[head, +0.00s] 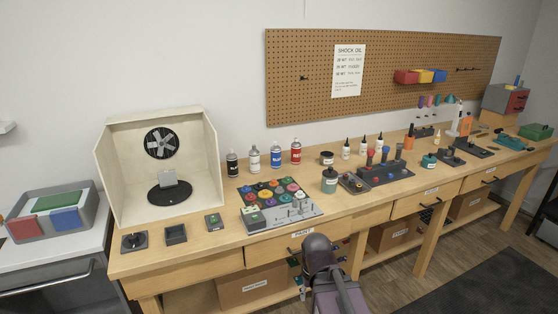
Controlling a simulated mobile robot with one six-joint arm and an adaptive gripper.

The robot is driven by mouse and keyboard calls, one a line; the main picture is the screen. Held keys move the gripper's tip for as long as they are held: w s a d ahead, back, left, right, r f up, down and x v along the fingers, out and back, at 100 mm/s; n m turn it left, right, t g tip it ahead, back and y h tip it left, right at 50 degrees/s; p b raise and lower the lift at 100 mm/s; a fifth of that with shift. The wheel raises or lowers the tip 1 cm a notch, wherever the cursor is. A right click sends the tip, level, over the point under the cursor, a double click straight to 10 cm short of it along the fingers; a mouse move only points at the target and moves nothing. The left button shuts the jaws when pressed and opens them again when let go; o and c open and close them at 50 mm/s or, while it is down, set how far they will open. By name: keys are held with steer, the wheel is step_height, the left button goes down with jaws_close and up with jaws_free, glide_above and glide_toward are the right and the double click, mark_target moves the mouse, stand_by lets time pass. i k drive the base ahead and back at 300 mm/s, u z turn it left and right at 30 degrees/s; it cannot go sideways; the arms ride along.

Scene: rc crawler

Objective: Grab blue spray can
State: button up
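The blue spray can (276,156) stands upright on the wooden workbench, in a row of cans in front of the wall. It is between a white-grey can (254,160) on its left and a red can (295,152) on its right. A black can (232,164) stands at the row's left end. My arm shows at the bottom centre, in front of the bench and well below the cans. Small dark and teal parts beside it seem to be my gripper (298,278). Its fingers are too small and partly hidden to read. It is apart from the blue can.
A tray of colourful paint jars (280,220) lies in front of the cans. A spray booth with a fan (158,165) stands to the left. A grey-green jar (330,180) and several bottles stand to the right. The bench's front edge lies between my arm and the cans.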

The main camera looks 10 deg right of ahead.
mark_target(276, 151)
steer(key=u, duration=0.85)
steer(key=k, duration=0.1)
steer(key=z, duration=2.7)
steer(key=i, duration=2.1)
steer(key=z, duration=0.05)
